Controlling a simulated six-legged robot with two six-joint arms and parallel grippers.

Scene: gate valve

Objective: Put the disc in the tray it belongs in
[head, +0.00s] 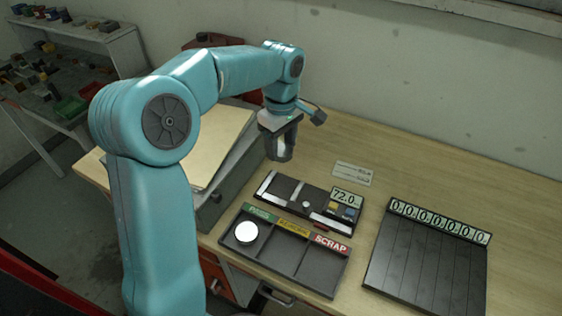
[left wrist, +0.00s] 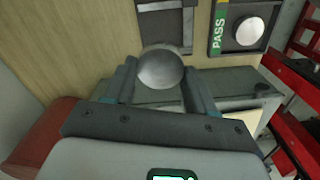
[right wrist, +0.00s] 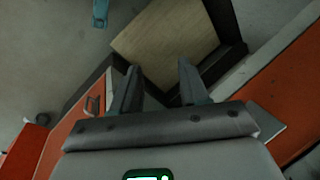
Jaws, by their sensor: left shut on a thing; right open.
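My left gripper (head: 281,153) is shut on a pale grey disc and holds it above the back of the table. The disc (left wrist: 161,67) shows between the fingers in the left wrist view. A dark tray (head: 272,266) at the front has three compartments, with a green label at left, a yellow one in the middle and a red SCRAP label at right. The left wrist view reads the green label as PASS. A white disc (head: 246,232) lies in the green-label compartment; the other two look empty. My right gripper (right wrist: 158,85) is open and empty in the right wrist view.
A measuring device (head: 318,206) reading about 72.0 lies just behind the tray. A dark lane board (head: 425,262) with several number displays is at right. A grey box (head: 226,170) with a sloped top stands at left. A white card (head: 353,173) lies behind the device.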

